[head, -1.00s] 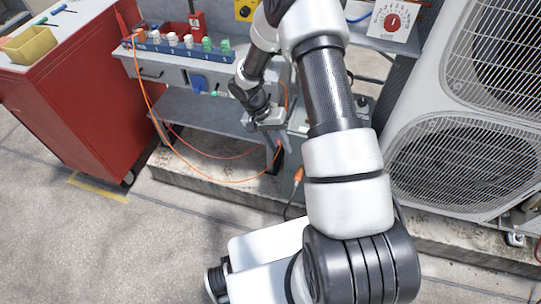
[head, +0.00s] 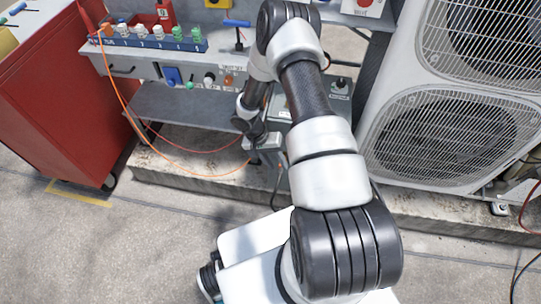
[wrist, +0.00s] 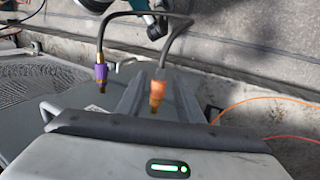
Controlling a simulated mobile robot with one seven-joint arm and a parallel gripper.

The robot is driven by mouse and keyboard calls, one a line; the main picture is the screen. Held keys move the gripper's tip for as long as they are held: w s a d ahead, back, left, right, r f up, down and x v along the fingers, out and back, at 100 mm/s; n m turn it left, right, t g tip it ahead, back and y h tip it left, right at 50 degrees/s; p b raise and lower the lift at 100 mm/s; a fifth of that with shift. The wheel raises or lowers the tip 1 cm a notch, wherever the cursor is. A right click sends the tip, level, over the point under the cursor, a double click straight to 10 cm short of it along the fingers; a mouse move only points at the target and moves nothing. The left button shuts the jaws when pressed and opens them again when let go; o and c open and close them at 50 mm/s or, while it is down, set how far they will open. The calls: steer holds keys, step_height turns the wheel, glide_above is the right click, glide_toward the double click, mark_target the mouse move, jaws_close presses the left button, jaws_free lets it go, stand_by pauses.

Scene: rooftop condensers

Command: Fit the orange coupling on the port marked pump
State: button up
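The orange coupling (wrist: 156,93) hangs from a dark hose in the wrist view, its brass tip pointing down. My gripper (wrist: 158,98) has its two grey fingers apart, one on each side of the coupling, with no clear contact on either. In the head view my gripper (head: 262,142) is low in front of the bench, and the coupling is mostly hidden behind my arm there. I cannot make out which port is marked pump; the lettering on the bench panel (head: 205,70) is too small to read.
A purple coupling (wrist: 101,73) hangs left of the orange one on the same looped hose. An orange hose (head: 165,160) droops beside the bench. A red cabinet (head: 70,110) stands left, a condenser unit (head: 440,140) right. A concrete kerb (head: 180,178) runs below; the foreground floor is clear.

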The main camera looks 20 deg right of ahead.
steer(key=shift+x, duration=1.25)
jaws_close()
